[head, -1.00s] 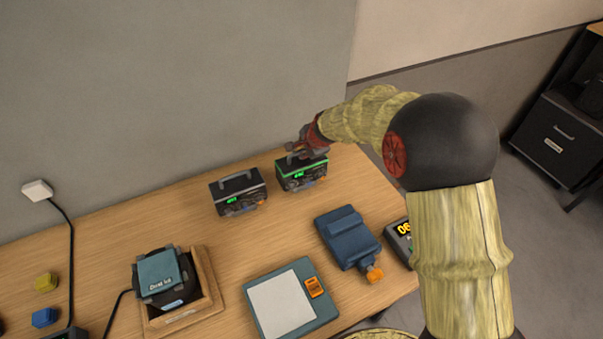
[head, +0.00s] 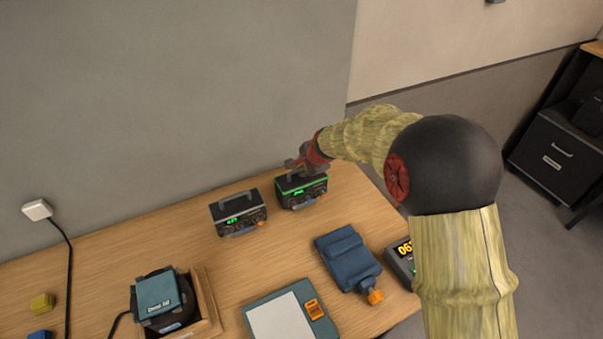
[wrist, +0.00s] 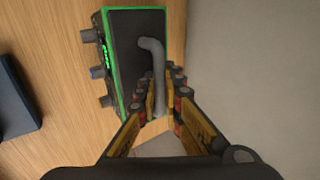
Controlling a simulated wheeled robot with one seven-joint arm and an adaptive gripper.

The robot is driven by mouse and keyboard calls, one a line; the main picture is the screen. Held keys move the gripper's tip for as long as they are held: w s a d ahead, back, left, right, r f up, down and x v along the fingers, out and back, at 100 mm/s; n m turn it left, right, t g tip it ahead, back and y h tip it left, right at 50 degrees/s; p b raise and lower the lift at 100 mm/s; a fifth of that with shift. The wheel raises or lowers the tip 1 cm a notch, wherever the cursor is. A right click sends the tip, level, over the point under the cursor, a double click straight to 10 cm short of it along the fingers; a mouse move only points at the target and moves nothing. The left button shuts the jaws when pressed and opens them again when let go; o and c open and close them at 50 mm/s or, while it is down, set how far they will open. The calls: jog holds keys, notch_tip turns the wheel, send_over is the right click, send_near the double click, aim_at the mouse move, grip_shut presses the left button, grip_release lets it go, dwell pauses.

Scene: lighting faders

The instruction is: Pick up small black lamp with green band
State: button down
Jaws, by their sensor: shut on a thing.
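The small black lamp with a green band (head: 302,191) is at the back right of the wooden table, near the wall. It is a box with a grey top handle, knobs and a green display on its front. It also shows in the wrist view (wrist: 137,60), with the green band along its top edge. My gripper (head: 305,163) is above it, and in the wrist view my gripper (wrist: 163,95) is shut on the lamp's handle. The fingers hide part of the handle. I cannot tell whether the lamp's base touches the table.
A similar black box without a green band (head: 239,213) stands just left of it. A blue pouch-like item (head: 346,256), a device with a yellow display (head: 401,262), a teal tablet (head: 262,318) and a teal-topped unit (head: 160,297) are nearer the front. The wall is close behind.

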jog(key=shift+w+r, duration=0.1)
jog(key=shift+r, duration=0.8)
jog(key=s+d+r+p, duration=0.2)
jog(key=s+d+r, duration=0.3)
jog(key=s+r, duration=0.5)
jog(key=s, duration=0.3)
jog(key=shift+d+r, duration=0.1)
